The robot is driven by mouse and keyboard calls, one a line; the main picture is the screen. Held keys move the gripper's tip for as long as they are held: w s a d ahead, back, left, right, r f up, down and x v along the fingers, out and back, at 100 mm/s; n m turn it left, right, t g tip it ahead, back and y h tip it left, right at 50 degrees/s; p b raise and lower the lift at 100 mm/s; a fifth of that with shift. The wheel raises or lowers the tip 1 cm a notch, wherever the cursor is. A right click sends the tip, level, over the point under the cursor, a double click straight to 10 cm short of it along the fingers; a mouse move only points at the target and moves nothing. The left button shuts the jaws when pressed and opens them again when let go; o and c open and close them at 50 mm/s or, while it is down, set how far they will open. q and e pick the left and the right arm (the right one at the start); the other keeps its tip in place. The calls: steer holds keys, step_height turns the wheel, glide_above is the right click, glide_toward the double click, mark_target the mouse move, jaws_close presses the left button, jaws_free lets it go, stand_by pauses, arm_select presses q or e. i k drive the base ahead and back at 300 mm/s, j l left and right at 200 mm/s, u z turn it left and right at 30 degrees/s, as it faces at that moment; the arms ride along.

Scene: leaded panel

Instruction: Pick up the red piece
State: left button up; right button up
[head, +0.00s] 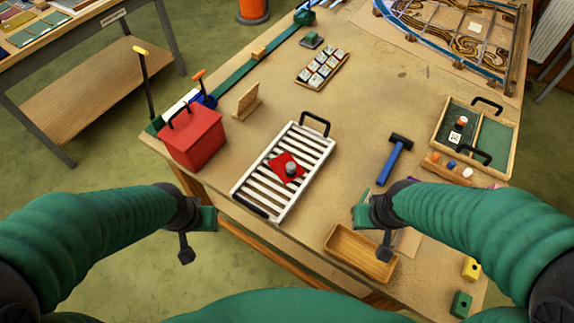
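The red piece (278,162) is a small flat diamond shape with a grey round knob (291,169) on top. It lies on the white slatted rack (254,183) near the middle of the table. The rack has a black handle at each end. My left gripper (198,230) is off the table's front left edge, below and left of the rack and apart from it. My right gripper (371,225) is to the right of the rack, over the table near the wooden tray. Neither gripper touches the red piece. The finger gaps are too unclear to read.
A red box (193,138) stands at the table's left corner, beside a wooden stand (247,101). A blue hammer (394,159) lies right of the rack. A wooden tray (338,231) sits by the front edge. A green-lined case (496,136) is at right. Bare tabletop lies behind the rack.

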mark_target(285, 163)
steer(key=i+j, duration=0.2)
steer(key=j, duration=0.2)
steer(key=i+j, duration=0.25)
steer(key=j, duration=0.15)
steer(key=i+j, duration=0.2)
steer(key=j, duration=0.2)
steer(key=z, duration=0.05)
